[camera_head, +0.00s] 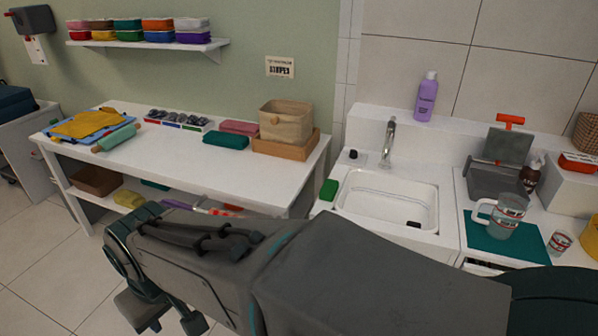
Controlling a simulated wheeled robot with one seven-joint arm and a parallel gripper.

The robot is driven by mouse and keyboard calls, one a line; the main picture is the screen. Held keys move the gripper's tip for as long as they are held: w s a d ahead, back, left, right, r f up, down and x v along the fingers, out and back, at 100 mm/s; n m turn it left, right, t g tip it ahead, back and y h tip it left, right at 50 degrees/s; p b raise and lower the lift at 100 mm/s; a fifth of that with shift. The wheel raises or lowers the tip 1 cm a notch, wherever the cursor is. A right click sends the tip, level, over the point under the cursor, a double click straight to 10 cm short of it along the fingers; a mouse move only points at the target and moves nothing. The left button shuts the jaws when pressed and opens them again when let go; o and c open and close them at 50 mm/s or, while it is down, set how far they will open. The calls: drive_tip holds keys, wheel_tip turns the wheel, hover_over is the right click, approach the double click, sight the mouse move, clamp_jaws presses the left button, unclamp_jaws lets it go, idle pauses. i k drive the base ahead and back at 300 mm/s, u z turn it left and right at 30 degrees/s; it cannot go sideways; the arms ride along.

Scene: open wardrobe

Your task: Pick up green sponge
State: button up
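A small green sponge (328,190) lies on the white counter at the left rim of the sink (390,198). Its upper face and front side show. My dark grey arm crosses the lower middle of the view, in front of the counter. Dark parts at its far end, seemingly my gripper (166,313), hang low at the lower left, over the floor. They are well left of and below the sponge and do not touch it. Their tips are partly hidden by the arm and the picture's edge, so I cannot tell whether they are open.
A chrome faucet (389,142) and a purple bottle (426,97) stand behind the sink. At right are a glass jug (507,216) on a green mat (478,238) and a grey container (492,182). The left table (190,165) holds cloths, a roller and a basket. Floor is free at left.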

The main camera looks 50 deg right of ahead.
sight(328, 192)
drive_tip(key=z, duration=0.85)
drive_tip(key=i, duration=0.75)
drive_tip(key=z, duration=1)
drive_tip(key=i, duration=0.2)
drive_tip(key=z, duration=0.1)
